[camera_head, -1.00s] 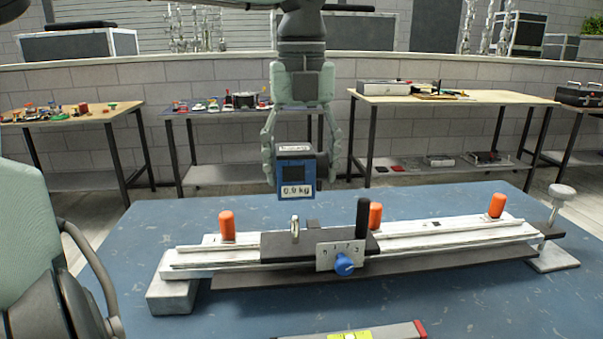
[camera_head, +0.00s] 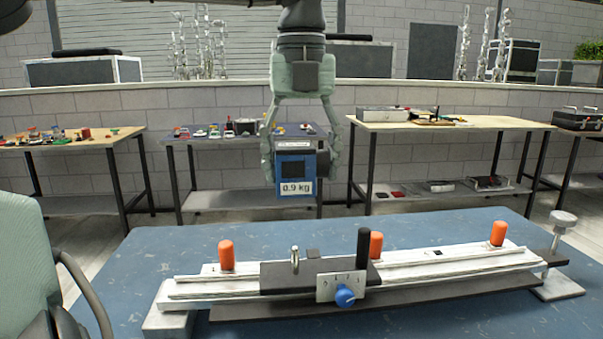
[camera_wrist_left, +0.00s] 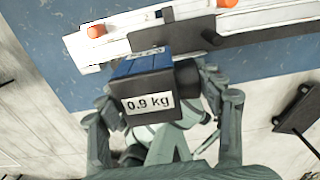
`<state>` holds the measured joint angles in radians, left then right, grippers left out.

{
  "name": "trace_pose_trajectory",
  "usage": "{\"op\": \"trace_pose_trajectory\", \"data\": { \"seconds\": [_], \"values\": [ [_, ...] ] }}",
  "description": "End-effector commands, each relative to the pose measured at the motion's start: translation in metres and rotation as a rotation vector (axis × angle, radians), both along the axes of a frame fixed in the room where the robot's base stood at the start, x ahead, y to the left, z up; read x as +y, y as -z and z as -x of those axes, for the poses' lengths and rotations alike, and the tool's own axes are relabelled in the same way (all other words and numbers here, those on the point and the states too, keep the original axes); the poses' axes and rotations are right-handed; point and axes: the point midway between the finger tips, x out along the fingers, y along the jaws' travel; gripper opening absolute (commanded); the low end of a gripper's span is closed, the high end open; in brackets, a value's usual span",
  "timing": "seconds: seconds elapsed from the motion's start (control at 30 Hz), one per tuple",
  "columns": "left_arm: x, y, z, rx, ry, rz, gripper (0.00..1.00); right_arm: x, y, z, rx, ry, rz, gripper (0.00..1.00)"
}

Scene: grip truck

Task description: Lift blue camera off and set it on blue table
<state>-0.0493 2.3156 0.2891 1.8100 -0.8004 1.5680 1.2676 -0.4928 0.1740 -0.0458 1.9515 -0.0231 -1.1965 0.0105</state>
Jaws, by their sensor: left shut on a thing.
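The blue camera (camera_head: 296,172), a blue and dark box with a 0.9 kg label, is held in the air between the fingers of my left gripper (camera_head: 297,160). In the head view it appears above and behind the slider rail, clear of it. The left wrist view also shows the camera (camera_wrist_left: 148,92) between the fingers of my left gripper (camera_wrist_left: 160,125). The blue table (camera_head: 225,235) lies below, with the white and black slider rail (camera_head: 450,262) across it. My right gripper is not in view.
Orange knobs (camera_head: 226,255), a black upright handle (camera_head: 363,245) and a metal pin (camera_head: 295,259) stick up from the rail. The blue table shows bare surface behind the rail. Workbenches (camera_head: 445,122) with small items stand along the grey wall.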

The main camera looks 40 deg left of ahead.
Motion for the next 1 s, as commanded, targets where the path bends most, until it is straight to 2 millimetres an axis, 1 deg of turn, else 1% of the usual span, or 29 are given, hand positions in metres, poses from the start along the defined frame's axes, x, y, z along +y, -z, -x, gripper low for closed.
{"op": "trace_pose_trajectory", "data": {
  "seconds": [0.03,1.0],
  "values": [
    [0.000,-0.005,-0.001,-0.006,0.000,-0.001,0.45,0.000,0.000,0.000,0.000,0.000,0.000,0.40],
    [0.000,-0.056,-0.001,-0.005,0.000,-0.002,0.45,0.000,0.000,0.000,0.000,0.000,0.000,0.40]
  ]
}}
